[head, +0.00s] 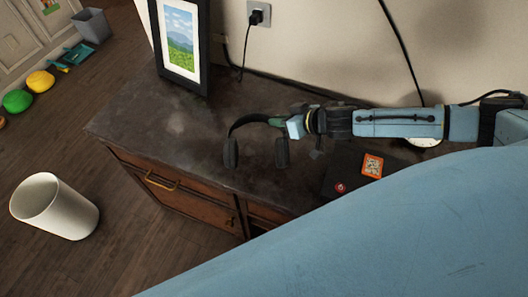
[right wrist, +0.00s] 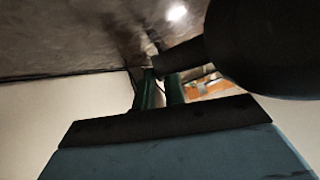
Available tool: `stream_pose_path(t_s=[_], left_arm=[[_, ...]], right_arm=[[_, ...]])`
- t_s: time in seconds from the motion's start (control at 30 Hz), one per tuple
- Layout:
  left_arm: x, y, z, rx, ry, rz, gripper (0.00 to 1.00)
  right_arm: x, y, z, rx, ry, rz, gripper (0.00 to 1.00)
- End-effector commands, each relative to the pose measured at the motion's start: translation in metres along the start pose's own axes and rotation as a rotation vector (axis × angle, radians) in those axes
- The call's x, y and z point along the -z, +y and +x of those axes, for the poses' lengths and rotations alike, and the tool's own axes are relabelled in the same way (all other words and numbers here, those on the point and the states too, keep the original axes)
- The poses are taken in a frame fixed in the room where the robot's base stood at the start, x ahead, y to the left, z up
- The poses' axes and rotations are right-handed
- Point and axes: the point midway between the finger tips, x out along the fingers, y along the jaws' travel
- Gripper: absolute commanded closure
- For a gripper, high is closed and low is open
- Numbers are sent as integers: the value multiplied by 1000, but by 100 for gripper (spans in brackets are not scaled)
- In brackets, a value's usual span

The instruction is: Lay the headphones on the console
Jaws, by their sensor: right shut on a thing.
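Black headphones (head: 232,153) are over the console (head: 150,105), a wooden cabinet with a dark top. My right gripper (head: 279,122) comes in from the right in the head view and is shut on the headband near one end. Both ear cups hang down towards the front part of the top; I cannot tell whether they touch it. In the right wrist view, the gripper's green fingers (right wrist: 158,92) are close together, and a large dark rounded part, apparently an ear cup of the headphones (right wrist: 265,45), fills the upper right. My left gripper is out of view.
A framed landscape picture (head: 183,45) stands at the back left of the console. A dark flat item with stickers (head: 350,177) lies right of the headphones. A plug sits in the wall socket (head: 259,14). A white bin (head: 60,207) stands on the floor. The console's left top is clear.

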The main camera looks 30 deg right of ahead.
Motion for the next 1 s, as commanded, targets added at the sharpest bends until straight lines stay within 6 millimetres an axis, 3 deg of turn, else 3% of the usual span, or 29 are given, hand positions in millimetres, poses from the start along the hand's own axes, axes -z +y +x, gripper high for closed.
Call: stream_pose_path(t_s=[0.2,0.43,0.6,1.0], left_arm=[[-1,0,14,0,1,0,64],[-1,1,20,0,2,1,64],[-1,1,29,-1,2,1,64],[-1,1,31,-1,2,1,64]], right_arm=[[-36,8,24,0,-1,3,100],[-49,12,33,1,0,3,100],[-70,18,47,1,-1,4,100],[-75,19,50,2,0,2,100]])
